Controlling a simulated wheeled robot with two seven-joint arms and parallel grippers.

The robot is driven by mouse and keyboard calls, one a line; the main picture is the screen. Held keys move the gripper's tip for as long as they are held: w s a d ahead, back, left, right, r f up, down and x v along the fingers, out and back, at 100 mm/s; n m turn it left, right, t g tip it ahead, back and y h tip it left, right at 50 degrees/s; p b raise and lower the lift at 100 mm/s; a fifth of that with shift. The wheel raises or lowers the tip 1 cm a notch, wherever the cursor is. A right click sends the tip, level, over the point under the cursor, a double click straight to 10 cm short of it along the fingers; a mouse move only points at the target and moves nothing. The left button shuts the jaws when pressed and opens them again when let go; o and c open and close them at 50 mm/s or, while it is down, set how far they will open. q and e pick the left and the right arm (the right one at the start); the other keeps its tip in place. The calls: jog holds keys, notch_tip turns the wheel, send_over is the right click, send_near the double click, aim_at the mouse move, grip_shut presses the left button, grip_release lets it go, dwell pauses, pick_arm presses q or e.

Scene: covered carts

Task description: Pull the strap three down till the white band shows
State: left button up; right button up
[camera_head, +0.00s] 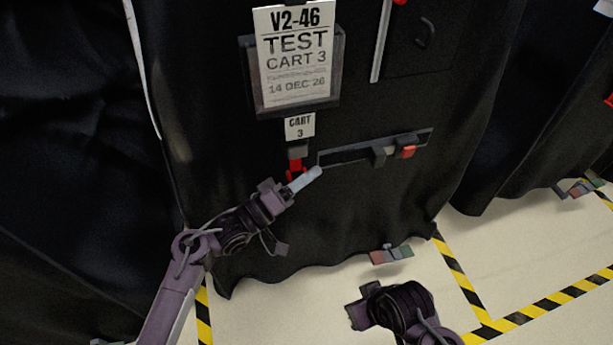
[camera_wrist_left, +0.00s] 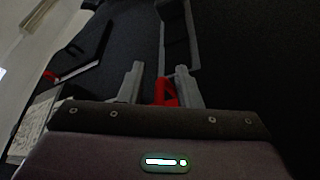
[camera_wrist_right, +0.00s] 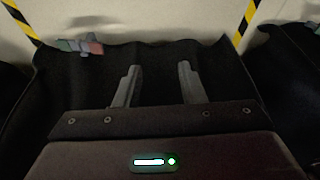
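The red strap (camera_head: 295,165) hangs from a grey holder under the small "CART 3" label (camera_head: 300,126) on the black cart cover. My left gripper (camera_head: 306,180) is at the strap's lower end, and its light finger covers part of it. In the left wrist view the red strap (camera_wrist_left: 164,92) shows between the two fingers, nearer the right one. The gripper is open, with gaps beside the strap. My right gripper (camera_wrist_right: 158,72) is open and empty. It also shows low in the head view (camera_head: 360,306), apart from the cover.
A sign in a dark holder (camera_head: 250,92) is above the label. A dark slotted bar with a red-orange end (camera_head: 407,152) is right of the strap. A red and green tag (camera_head: 391,255) is near the cover's hem. Striped tape (camera_head: 455,270) marks the pale floor.

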pick_arm(q)
grip_shut()
